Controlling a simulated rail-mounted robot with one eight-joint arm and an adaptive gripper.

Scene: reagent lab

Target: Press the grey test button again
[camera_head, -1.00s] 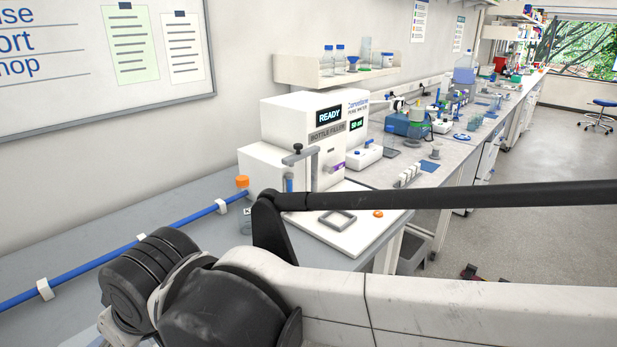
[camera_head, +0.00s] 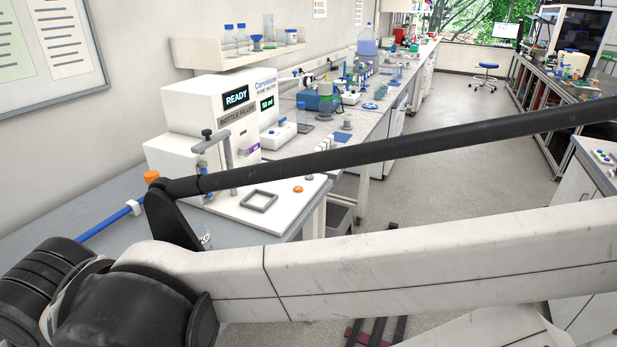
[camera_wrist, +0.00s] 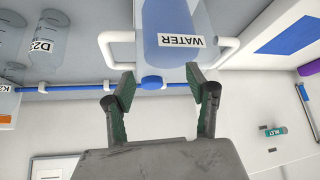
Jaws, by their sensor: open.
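A white bottle filler (camera_head: 184,149) stands on the bench at the left in the head view. Its display (camera_head: 236,97) reads READY, and a smaller display beside it reads 50 ml. I cannot make out a grey test button in either view. My gripper (camera_wrist: 163,86) is open and empty in the wrist view. Contact cannot be told. My gripper is out of the head view.
A white base plate (camera_head: 232,208) in front of the filler carries a grey square frame (camera_head: 259,201) and an orange cap (camera_head: 298,189). A blue tube (camera_head: 101,225) runs along the bench.

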